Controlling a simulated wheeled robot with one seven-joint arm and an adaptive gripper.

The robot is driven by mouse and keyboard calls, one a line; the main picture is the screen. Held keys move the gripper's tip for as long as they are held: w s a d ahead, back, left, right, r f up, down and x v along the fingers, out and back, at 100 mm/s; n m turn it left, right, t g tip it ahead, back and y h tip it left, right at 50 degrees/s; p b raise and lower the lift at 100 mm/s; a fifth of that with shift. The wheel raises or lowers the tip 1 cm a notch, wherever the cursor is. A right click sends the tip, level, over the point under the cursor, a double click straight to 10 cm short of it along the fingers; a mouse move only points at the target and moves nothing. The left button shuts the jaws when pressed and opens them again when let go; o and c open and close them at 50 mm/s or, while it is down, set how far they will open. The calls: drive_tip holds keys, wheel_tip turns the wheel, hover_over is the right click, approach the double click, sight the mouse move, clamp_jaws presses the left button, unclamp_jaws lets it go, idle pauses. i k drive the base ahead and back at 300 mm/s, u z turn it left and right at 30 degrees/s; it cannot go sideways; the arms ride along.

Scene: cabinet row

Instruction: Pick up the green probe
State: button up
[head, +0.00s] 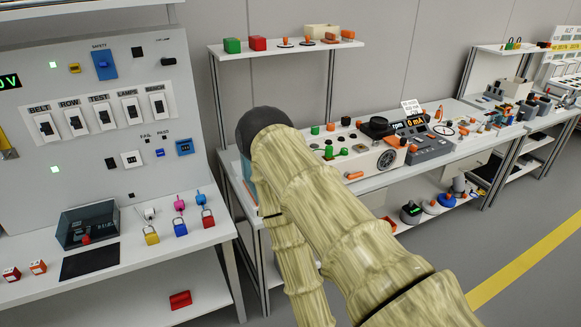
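Small green pieces stand on the middle bench, the clearest being an upright green piece (328,152) just left of the white dial box (382,160). Another small green piece (315,130) is further back. They are too small to tell which, if any, is the green probe. My arm, with a wood-like pattern, rises across the middle of the head view, bends at a dark elbow, and runs down to the bottom edge. It hides the front left part of the bench. My gripper is not visible.
A white panel with switches stands at left, with coloured padlocks (180,229) and a dark box (88,224) on its ledge. An upper shelf (285,50) holds green and red blocks. Meters crowd the middle bench (420,163). Floor at right is clear, with a yellow stripe (530,262).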

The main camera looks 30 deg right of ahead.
sight(329, 148)
drive_tip(key=u, duration=0.25)
drive_tip(key=k, duration=0.2)
drive_tip(key=z, duration=1)
drive_tip(key=i, duration=0.6)
drive_tip(key=z, duration=0.4)
